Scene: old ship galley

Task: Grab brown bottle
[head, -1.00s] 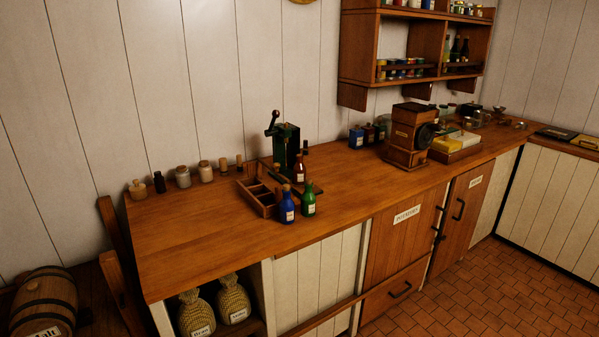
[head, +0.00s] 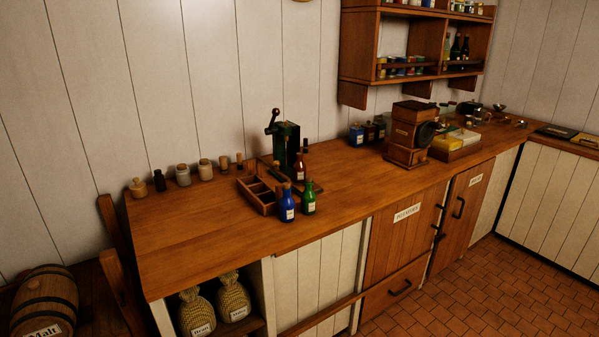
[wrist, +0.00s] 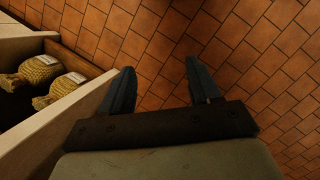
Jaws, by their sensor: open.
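A brown bottle (head: 300,168) with a pale label stands upright on the wooden counter, just behind the blue bottle (head: 287,206) and the green bottle (head: 308,199). It stands right of a divided wooden tray (head: 264,208) and in front of a green metal device with a lever (head: 286,146). My gripper (wrist: 160,85) shows only in the wrist view. It is open and empty, pointing down over the tiled floor beside the cabinet, away from the bottles.
A wooden grinder (head: 407,135) stands farther right on the counter (head: 190,233). Several jars (head: 183,175) line the wall at the left. Sacks (head: 233,299) sit on the open shelf below; they also show in the wrist view (wrist: 60,88). The counter's left front is clear.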

